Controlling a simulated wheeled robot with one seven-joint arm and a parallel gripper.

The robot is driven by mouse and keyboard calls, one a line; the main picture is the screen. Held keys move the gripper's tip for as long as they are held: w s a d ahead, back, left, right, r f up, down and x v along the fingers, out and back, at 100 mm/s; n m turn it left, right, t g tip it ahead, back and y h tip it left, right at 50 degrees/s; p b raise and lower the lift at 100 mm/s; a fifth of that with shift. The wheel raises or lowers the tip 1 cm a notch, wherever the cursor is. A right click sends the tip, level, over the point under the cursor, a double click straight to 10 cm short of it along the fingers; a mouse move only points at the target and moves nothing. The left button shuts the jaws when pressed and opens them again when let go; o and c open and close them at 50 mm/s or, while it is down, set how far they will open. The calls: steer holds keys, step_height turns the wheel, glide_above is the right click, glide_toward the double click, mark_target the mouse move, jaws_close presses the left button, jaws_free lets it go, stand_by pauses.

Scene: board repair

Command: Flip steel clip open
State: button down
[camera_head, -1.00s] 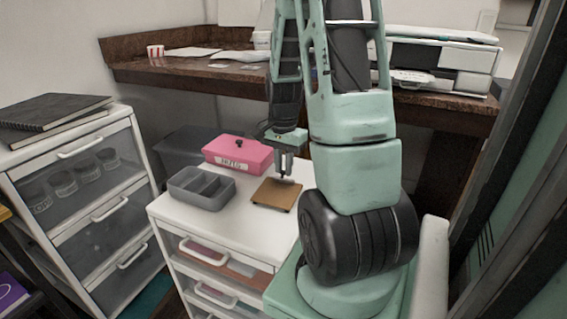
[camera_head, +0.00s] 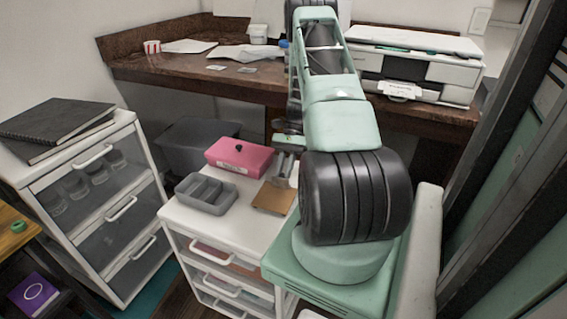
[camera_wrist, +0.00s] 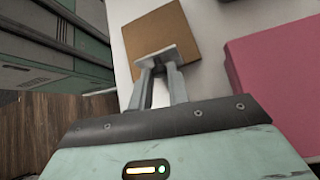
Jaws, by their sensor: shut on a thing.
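A brown board (camera_head: 269,199) lies on the white drawer cabinet; it also shows in the wrist view (camera_wrist: 168,28). In the head view the clip is too small to make out.
A grey divided tray (camera_head: 206,207) and a pink box (camera_head: 240,170) stand close to the board on the cabinet top (camera_head: 235,225). The pink box (camera_wrist: 275,75) is right of my gripper in the wrist view. A dark bench (camera_head: 180,78) with a printer stands behind.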

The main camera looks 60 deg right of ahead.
steer(key=shift+d+f+y, duration=0.3)
steer(key=shift+f+y, duration=0.05)
steer(key=shift+y, duration=0.65)
steer(key=c, duration=1.3)
jaws_free()
steer(key=shift+c, duration=0.2)
